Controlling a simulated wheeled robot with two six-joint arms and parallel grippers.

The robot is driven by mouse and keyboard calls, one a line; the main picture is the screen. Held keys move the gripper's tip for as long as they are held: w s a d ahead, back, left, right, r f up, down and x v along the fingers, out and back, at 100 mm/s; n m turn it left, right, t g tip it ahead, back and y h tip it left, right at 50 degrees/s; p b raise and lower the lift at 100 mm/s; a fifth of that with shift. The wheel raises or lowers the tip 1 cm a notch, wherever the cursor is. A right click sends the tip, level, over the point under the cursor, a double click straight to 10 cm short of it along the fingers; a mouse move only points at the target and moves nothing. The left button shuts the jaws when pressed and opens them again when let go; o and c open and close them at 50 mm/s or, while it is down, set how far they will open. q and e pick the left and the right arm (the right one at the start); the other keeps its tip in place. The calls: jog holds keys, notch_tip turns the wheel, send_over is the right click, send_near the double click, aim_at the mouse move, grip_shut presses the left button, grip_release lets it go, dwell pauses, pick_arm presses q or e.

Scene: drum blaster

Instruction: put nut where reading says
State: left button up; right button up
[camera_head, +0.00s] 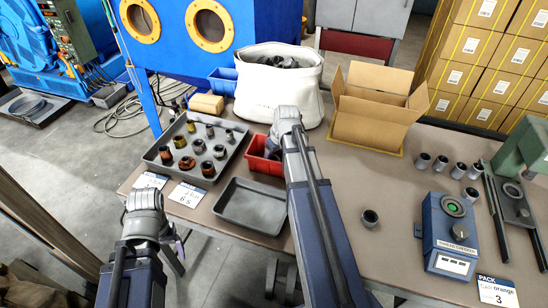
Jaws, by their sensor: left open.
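A dark nut (370,218) stands alone on the table, left of a blue gauge box (450,236) with a round green-lit top and a small white display too small to read. Several grey nuts (440,163) stand behind the box. A grey tray (238,148) at the left holds several rusty and dark nuts. An empty grey tray (252,205) and a red bin (262,163) sit near it. My left gripper (174,240) is open, low at the table's left front edge, mostly hidden by my arm. My right arm crosses the middle; its gripper is out of sight.
An open cardboard box (372,125), a white sack (278,90) and a green press (522,150) stand behind. The table is clear around the lone nut.

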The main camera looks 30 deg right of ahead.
jog(key=shift+r, duration=0.2)
jog(key=shift+r+p, duration=0.55)
jog(key=shift+p, duration=0.15)
jog(key=p+v, duration=1.1)
jog(key=shift+s+r, duration=0.1)
jog(key=s+a+g, duration=0.1)
jog(key=s+a, duration=0.3)
jog(key=a, duration=0.6)
jog(key=s+a+n+g+h, duration=0.1)
jog(key=s+a, duration=0.3)
jog(key=a, duration=0.6)
jog(key=s+a+n+g, duration=0.1)
jog(key=s+a, duration=0.4)
jog(key=a, duration=0.6)
jog(key=shift+f+g+h, duration=0.3)
jog(key=shift+f+h, duration=0.05)
jog(key=shift+h, duration=0.05)
